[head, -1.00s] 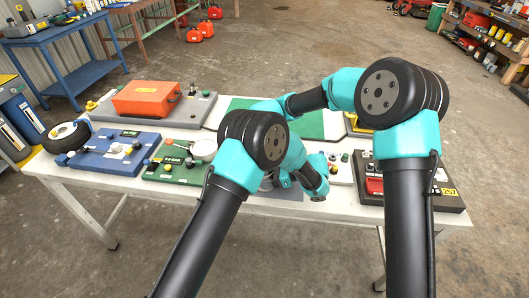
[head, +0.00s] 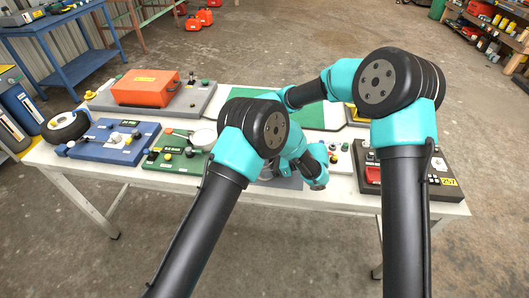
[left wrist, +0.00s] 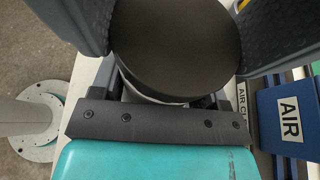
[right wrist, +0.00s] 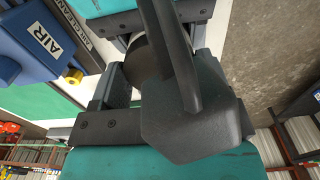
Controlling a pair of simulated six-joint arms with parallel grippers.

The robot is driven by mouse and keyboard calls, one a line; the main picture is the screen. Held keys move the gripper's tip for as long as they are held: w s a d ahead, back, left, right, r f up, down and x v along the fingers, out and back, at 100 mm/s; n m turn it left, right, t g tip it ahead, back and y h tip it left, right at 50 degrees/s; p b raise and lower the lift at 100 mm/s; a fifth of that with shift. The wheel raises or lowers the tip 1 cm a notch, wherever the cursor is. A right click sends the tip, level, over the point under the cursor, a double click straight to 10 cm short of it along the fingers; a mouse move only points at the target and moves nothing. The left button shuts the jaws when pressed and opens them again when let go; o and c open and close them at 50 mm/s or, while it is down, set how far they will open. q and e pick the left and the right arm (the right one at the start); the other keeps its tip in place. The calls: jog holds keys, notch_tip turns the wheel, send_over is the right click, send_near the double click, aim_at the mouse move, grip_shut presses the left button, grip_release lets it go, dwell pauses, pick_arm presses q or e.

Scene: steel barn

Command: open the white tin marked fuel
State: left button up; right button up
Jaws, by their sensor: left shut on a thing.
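The tin is hidden behind my arms in the head view. In the left wrist view, a dark round lid (left wrist: 178,45) sits between the fingers, with a strip of pale tin body (left wrist: 150,97) under it; no fuel marking shows. My left gripper (left wrist: 175,35) is shut on this tin, a finger at either side. In the right wrist view the round top (right wrist: 146,58) shows partly, behind a large dark gripper part. My right gripper (right wrist: 150,90) is close to the tin; its opening and any contact are unclear.
The white table (head: 120,189) carries an orange box (head: 146,88), a blue board (head: 112,143), a green board (head: 178,160) and a black box with red parts (head: 440,183). A blue unit marked AIR (left wrist: 290,120) stands near the left gripper. My arms cross over the table's middle.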

jog(key=o, duration=0.4)
jog(key=shift+o, duration=0.2)
jog(key=shift+r, duration=2.25)
jog(key=shift+r, duration=1.75)
jog(key=shift+c, duration=0.4)
jog(key=shift+f, duration=4.05)
